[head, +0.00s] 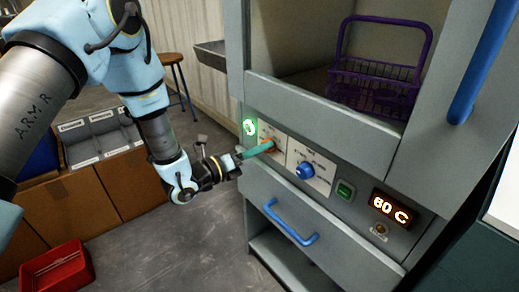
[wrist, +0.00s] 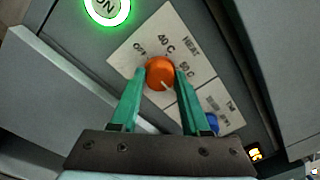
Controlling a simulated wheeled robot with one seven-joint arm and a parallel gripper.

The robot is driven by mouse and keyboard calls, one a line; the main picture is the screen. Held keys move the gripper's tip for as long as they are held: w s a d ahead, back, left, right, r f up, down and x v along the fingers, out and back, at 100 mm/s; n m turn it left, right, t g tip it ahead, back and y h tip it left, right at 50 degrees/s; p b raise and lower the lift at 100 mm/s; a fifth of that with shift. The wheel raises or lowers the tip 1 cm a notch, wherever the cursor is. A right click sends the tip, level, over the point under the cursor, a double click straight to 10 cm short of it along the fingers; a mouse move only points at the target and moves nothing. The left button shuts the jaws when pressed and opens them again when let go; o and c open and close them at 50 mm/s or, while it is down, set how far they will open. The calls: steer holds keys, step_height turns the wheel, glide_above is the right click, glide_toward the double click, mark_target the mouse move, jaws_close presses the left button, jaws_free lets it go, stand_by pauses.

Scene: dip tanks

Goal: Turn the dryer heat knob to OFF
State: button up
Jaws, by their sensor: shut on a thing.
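The orange heat knob (wrist: 159,73) sits on a white plate marked HEAT, with an off label and temperature labels around it. Its pale pointer line faces the lower right in the wrist view, away from the off label at upper left. My gripper (wrist: 158,80) has its two green fingers on either side of the knob, shut on it. In the head view my gripper (head: 262,148) reaches the dryer front from the left, and its fingers cover most of the knob. The lit display (head: 390,208) seems to read 60 C or 80 C.
A blue knob (head: 305,170) is just right of the heat knob. A green-lit ON button (head: 249,127) is at its upper left. A blue drawer handle (head: 290,222) sticks out below. A purple basket (head: 375,85) stands in the dryer chamber. A red bin (head: 55,275) is on the floor.

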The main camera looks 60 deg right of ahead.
jaws_close()
steer(key=shift+b, duration=0.3)
steer(key=shift+s+a+f+m+t+b, duration=0.2)
steer(key=shift+m+b, duration=0.85)
steer(key=shift+m, duration=4.8)
steer(key=shift+w+d+r+m+t+b, duration=0.25)
steer(key=shift+m+b, duration=0.85)
steer(key=shift+m, duration=4.8)
steer(key=shift+s+a+f+m+t+b, duration=0.25)
steer(key=shift+m+b, duration=0.8)
steer(key=shift+m, duration=4.8)
steer(key=shift+d, duration=0.1)
